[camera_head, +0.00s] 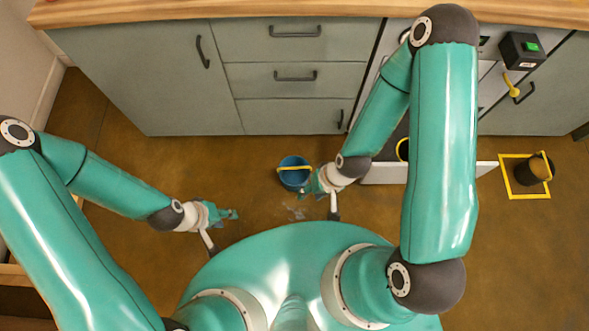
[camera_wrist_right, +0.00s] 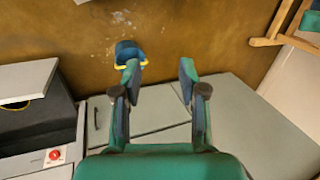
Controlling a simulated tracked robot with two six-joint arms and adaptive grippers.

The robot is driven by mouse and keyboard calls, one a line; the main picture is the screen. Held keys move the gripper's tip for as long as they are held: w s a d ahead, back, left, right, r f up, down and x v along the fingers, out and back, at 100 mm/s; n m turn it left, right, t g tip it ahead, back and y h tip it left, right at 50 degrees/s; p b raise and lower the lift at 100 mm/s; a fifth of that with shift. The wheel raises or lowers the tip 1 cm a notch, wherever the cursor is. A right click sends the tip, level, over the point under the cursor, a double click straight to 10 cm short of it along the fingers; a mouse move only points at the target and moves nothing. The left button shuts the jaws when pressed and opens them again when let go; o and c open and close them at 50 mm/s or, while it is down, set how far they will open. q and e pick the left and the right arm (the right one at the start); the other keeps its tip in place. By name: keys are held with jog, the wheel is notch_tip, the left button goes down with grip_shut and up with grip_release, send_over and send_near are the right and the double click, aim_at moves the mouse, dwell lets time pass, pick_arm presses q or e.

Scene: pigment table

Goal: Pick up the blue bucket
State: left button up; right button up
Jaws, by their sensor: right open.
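The blue bucket (camera_head: 291,183) with a yellow handle stands on the brown floor in front of the grey drawers. My right gripper (camera_head: 307,189) is just right of it and slightly nearer to me, open and apparently empty. The right wrist view shows the bucket (camera_wrist_right: 126,48) beyond the left fingertip of my right gripper (camera_wrist_right: 160,68), left of the gap between the fingers. The left finger partly covers it there. My left gripper (camera_head: 232,214) hangs to the left of the bucket, well apart from it and apparently empty. Its jaw opening is too small to tell.
Grey cabinets (camera_head: 185,85) line the back under a wooden counter (camera_head: 250,10). An open drawer (camera_head: 385,174) juts out right of my right gripper. A dark bucket (camera_head: 533,172) stands in a yellow floor square (camera_head: 528,196) at the right. The floor left of the blue bucket is clear.

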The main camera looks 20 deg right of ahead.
jog(key=w+a+f+n+b, duration=0.2)
jog(key=w+f+b, duration=0.1)
jog(key=f+b, duration=0.25)
jog(key=n+h+b, duration=0.4)
jog(key=n+b, duration=1.1)
jog(key=b, duration=0.7)
send_over(295, 168)
notch_tip(295, 168, down, 26)
jog(key=shift+g, duration=0.3)
jog(key=f+b, duration=0.1)
jog(key=f, duration=0.2)
jog(key=f+b, duration=0.1)
jog(key=f, duration=0.3)
jog(key=f+b, duration=0.1)
jog(key=f, duration=0.3)
jog(key=shift+a+f, duration=0.15)
jog(key=shift+a, duration=0.2)
jog(key=shift+d+f+b, duration=0.15)
jog(key=shift+f+b, duration=0.35)
jog(key=shift+f, duration=0.8)
jog(key=shift+d+f+b, duration=0.1)
jog(key=shift+f+b, duration=0.4)
jog(key=shift+f, duration=0.8)
jog(key=shift+f+b, duration=0.2)
jog(key=shift+b, duration=0.4)
